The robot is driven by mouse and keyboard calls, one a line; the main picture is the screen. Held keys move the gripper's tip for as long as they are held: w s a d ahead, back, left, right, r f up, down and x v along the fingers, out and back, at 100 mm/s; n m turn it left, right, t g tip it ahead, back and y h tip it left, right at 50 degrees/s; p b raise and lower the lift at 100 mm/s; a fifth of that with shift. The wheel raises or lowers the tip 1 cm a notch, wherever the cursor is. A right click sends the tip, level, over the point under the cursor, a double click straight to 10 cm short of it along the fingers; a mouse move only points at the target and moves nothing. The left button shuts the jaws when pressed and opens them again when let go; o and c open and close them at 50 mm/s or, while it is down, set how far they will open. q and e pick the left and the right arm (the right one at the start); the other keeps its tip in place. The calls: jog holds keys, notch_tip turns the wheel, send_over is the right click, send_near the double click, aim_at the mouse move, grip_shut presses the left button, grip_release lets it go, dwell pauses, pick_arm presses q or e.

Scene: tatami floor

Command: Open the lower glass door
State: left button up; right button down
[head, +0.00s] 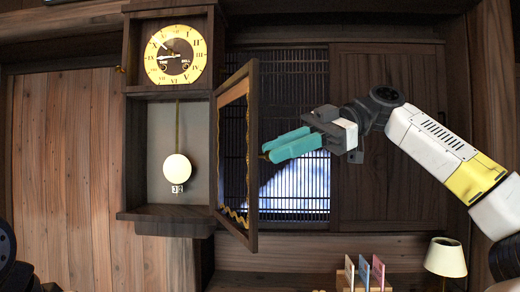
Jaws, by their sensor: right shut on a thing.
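The wall clock has a dark wooden case (172,214) with a round gold dial at the top. Its lower glass door (252,190) stands swung well out from the case, hinged on the right side, with gold trim along the glass. The compartment behind is uncovered, showing a pale round pendulum (177,168) and a small number tag (177,189). My right gripper (273,150) reaches in from the right, its teal fingers shut on a small gold knob (264,156) at the door's free edge; the fingers hide most of the knob. My left gripper is out of view.
A slatted window (300,195) and dark wooden panels lie behind the door and my right arm. Below right are a small rack with colored cards (363,272) and a lamp with a cream shade (445,257). The space left of the clock is clear.

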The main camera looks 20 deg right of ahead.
jog(key=shift+f, duration=0.1)
jog(key=c, duration=1.3)
grip_release()
jog(key=shift+c, duration=0.2)
jog(key=v, duration=0.7)
jog(key=shift+d, duration=0.4)
